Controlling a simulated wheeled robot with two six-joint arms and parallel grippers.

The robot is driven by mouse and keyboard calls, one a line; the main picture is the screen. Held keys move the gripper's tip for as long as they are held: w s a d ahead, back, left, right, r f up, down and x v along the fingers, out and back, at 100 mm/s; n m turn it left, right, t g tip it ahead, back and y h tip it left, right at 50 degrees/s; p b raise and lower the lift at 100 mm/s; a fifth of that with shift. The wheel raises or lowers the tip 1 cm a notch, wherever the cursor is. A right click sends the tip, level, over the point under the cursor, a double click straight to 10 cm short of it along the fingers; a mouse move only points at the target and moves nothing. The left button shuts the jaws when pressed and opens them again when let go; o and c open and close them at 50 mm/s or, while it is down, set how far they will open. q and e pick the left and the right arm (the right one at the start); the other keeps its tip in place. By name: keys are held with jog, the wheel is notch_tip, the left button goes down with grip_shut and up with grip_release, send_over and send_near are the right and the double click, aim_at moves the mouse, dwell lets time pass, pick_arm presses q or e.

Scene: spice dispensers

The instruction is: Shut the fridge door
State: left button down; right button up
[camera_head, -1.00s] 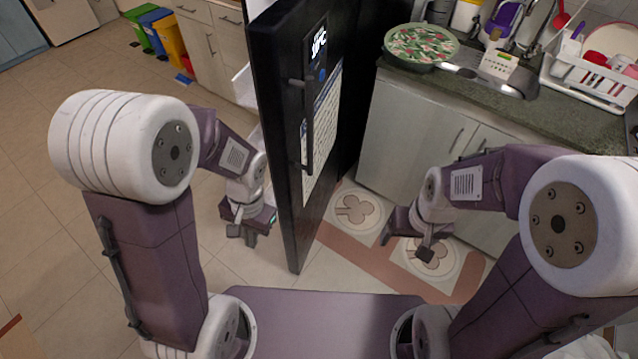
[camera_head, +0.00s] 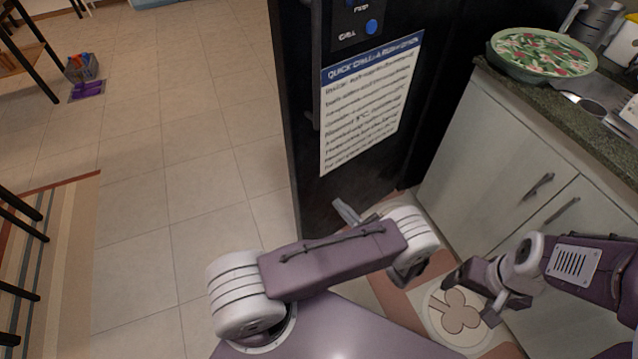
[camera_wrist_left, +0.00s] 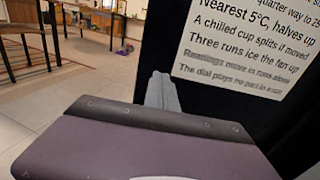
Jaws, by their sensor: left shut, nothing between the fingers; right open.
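The fridge door (camera_head: 300,150) is a tall black panel in the middle of the head view, with a long dark handle, a blue button and a white printed sheet (camera_head: 370,100). The fridge interior is not visible, and I cannot tell how far open the door is. My left gripper (camera_head: 346,211) is shut and empty, low by the door's face below the sheet. In the left wrist view its grey fingers (camera_wrist_left: 162,92) are together in front of the black door (camera_wrist_left: 215,100); contact is unclear. My right gripper (camera_head: 497,308) is open and empty, low before the cabinets.
Grey cabinets (camera_head: 500,165) with a dark green counter (camera_head: 540,100) stand to the right. A patterned mat (camera_head: 455,315) lies below. The tiled floor at left is open, with a striped rug (camera_head: 60,260) at the far left.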

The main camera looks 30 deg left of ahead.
aim_at(310, 175)
pick_arm(q)
jog(key=x, duration=1.2)
jog(key=shift+a, duration=0.15)
